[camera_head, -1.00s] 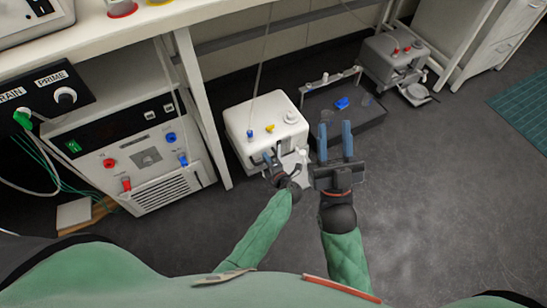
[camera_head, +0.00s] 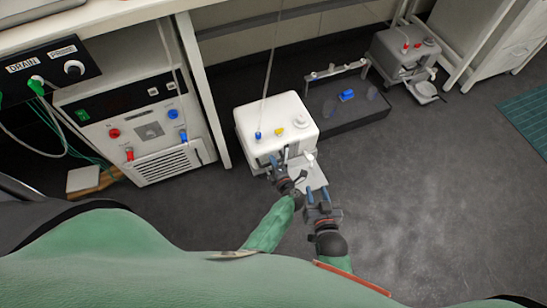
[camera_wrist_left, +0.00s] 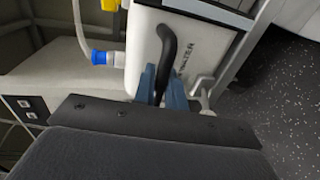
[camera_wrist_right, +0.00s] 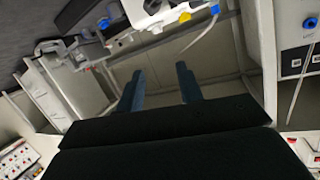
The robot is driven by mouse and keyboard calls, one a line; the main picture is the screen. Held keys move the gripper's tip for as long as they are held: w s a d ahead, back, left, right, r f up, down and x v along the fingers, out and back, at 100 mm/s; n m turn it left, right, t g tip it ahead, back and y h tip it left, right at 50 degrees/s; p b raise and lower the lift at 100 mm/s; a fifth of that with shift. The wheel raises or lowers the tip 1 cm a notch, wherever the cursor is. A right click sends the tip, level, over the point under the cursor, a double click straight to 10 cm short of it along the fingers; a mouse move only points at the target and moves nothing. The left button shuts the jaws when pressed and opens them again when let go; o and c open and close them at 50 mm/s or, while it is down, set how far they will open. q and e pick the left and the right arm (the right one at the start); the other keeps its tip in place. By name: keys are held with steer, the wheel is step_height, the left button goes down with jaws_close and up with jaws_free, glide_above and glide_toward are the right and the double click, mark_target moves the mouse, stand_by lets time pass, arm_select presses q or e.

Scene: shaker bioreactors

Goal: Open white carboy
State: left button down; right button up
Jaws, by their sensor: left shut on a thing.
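The white carboy (camera_head: 275,128) stands on the floor in the head view, with a round white cap (camera_head: 293,112) and blue and yellow fittings on top. My left gripper (camera_head: 278,162) is at its near face. In the left wrist view the fingers (camera_wrist_left: 161,85) are shut on the carboy's black handle (camera_wrist_left: 172,50), beside printed lettering ending in "WATER". My right gripper (camera_head: 317,194) is open and empty, in front of the carboy and to the right of my left gripper. In the right wrist view, part of the carboy (camera_wrist_right: 140,18) shows beyond the spread fingers (camera_wrist_right: 160,85).
A dark low tray (camera_head: 345,108) with a blue item (camera_head: 347,95) is right of the carboy. A control unit (camera_head: 140,130) and a bench leg (camera_head: 203,90) are left.

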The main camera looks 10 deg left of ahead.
arm_select(q)
steer(key=shift+s+d, duration=0.4)
steer(key=shift+s, duration=0.1)
arm_select(e)
steer(key=shift+s+d+f+g, duration=0.1)
steer(key=shift+s+f+g, duration=0.25)
steer(key=shift+f, duration=0.35)
steer(key=shift+s+d+f+g, duration=0.1)
steer(key=shift+s+f+g, duration=0.2)
steer(key=shift+f, duration=0.4)
arm_select(q)
steer(key=c, duration=1.5)
jaws_free()
steer(key=shift+c, duration=0.2)
